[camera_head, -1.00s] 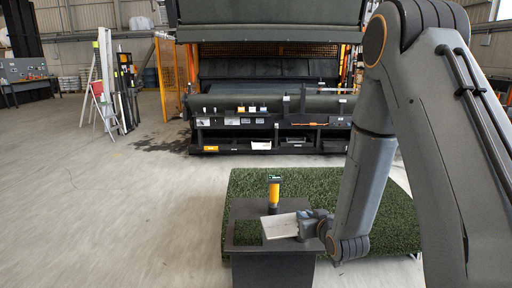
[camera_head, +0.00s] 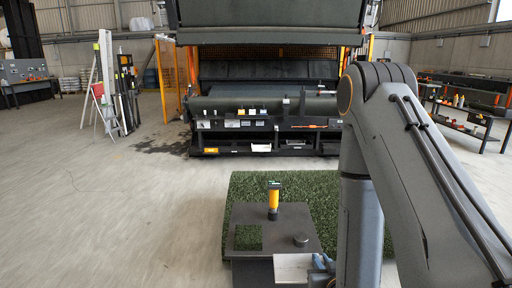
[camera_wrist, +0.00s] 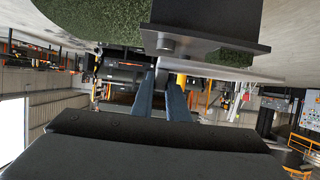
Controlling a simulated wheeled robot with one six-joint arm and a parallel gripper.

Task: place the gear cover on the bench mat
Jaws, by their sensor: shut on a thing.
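My gripper (camera_head: 318,268) is shut on the gear cover (camera_head: 291,267), a flat pale grey plate. It holds the plate by its right edge, in front of the near edge of a dark bench (camera_head: 285,216). In the upside-down wrist view my gripper (camera_wrist: 163,92) shows both fingers, with the plate (camera_wrist: 225,71) beyond them and a gap between plate and bench top. A dark green square, seemingly the bench mat (camera_head: 247,238), lies at the left of the bench top and is uncovered.
A yellow and black upright tool (camera_head: 273,197) stands at the bench's back. A small dark round piece (camera_head: 301,240) sits at its right front. Green turf (camera_head: 325,190) lies behind and right of the bench. Open concrete floor (camera_head: 130,220) lies to the left.

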